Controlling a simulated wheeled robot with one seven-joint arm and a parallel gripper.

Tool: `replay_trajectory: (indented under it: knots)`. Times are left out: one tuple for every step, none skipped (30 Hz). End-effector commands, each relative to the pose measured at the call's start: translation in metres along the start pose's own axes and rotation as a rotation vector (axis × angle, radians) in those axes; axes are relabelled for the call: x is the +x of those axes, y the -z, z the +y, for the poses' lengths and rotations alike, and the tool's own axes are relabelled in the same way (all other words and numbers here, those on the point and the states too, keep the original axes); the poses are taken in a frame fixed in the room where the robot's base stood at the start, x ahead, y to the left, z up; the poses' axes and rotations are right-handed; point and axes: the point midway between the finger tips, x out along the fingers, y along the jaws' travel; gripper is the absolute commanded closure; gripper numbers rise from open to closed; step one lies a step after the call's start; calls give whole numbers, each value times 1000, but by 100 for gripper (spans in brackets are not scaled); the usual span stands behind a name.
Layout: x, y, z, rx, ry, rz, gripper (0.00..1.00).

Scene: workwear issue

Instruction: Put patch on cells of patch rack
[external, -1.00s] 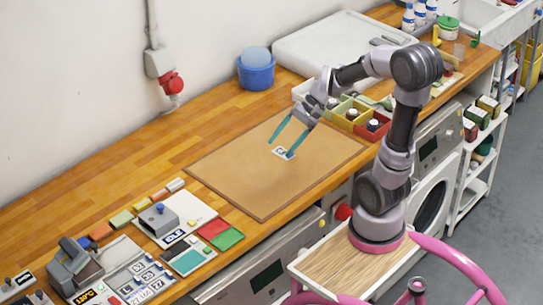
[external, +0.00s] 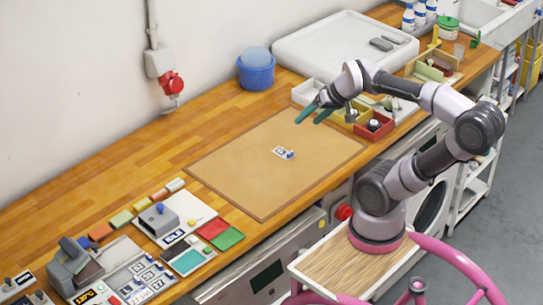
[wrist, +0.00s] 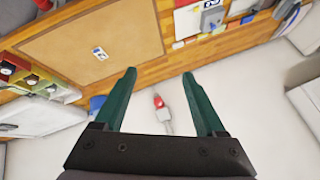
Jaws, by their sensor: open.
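A small white patch (external: 280,151) with a dark mark and a blue bit at its right end lies on the brown mat (external: 235,165). It also shows in the wrist view (wrist: 100,53). My gripper (external: 308,118) is open and empty, behind and right of the patch, clear of it. Its two teal fingers are spread in the wrist view (wrist: 164,76). What looks like the patch rack (external: 121,264), a grey tray with cells, is at the lower left. Several cells hold white patches with dark characters; fine print is too small to read.
Several coloured bins (external: 375,131) stand right of the mat near my forearm. A blue tub (external: 256,74) stands at the wall. A grey device on a white board (external: 189,207) and red and green squares (external: 221,234) lie between mat and rack. Most of the mat is clear.

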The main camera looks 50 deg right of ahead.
Motion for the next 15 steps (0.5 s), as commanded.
replay_trajectory:
  knots:
    - [3,-1,0,13,1,-15,28]
    - [6,-2,0,27,3,-31,28]
    - [12,-4,0,52,7,-62,28]
    - [18,-7,0,80,12,-92,28]
    - [25,-9,-1,114,19,-127,28]
    - [35,-13,-2,166,29,-181,28]
    - [42,-16,-3,213,40,-226,28]
    - [51,-19,-5,264,53,-272,28]
    - [61,-23,-8,336,72,-333,28]
    - [69,-24,-10,392,89,-378,28]
    - [76,-26,-12,450,105,-420,28]
    - [86,-27,-16,525,129,-473,28]
    - [93,-26,-18,585,149,-509,28]
    - [100,-26,-20,643,169,-544,28]
    - [108,-23,-22,726,197,-586,28]
